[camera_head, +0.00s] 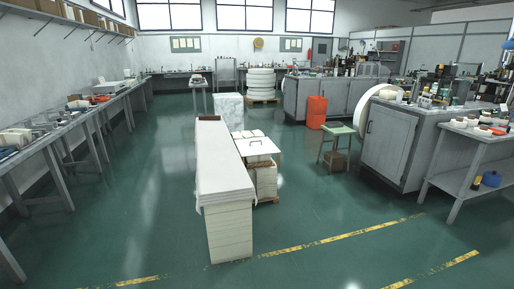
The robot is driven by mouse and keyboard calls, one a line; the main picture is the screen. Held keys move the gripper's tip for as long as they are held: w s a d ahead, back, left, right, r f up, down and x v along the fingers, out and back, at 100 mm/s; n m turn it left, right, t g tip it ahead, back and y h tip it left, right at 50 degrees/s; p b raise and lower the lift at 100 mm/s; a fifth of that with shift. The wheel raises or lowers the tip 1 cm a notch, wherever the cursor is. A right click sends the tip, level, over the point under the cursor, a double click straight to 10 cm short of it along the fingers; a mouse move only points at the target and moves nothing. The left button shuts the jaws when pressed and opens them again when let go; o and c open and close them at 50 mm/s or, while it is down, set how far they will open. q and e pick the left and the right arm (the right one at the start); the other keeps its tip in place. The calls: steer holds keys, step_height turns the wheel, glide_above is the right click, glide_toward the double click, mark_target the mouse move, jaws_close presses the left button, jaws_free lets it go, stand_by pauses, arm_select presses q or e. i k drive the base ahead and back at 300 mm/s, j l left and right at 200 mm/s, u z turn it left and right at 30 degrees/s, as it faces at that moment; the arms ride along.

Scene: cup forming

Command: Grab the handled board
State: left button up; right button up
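A flat white board (262,149) with what looks like a small handle on top lies on a box-like stack (266,180) near the middle of the head view. It is just right of a long white stack of sheets (224,180), and the two stand close together. Small white rounded items sit just behind the board. The board is small in the picture, so the handle's shape is hard to tell.
A long bench (88,112) runs along the left wall. A green-topped stool (338,131), an orange container (316,112) and a grey cabinet (393,146) stand to the right. The green floor (145,200) is open left of the stack and in front, with yellow lines.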

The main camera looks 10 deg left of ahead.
mark_target(262, 146)
steer(key=i, duration=2.5)
steer(key=i+u, duration=0.15)
steer(key=i, duration=0.3)
steer(key=i+l+u, duration=0.15)
steer(key=i, duration=0.25)
steer(key=i+l+u, duration=0.15)
steer(key=i, duration=0.3)
steer(key=i+l+u, duration=0.2)
steer(key=i, duration=0.25)
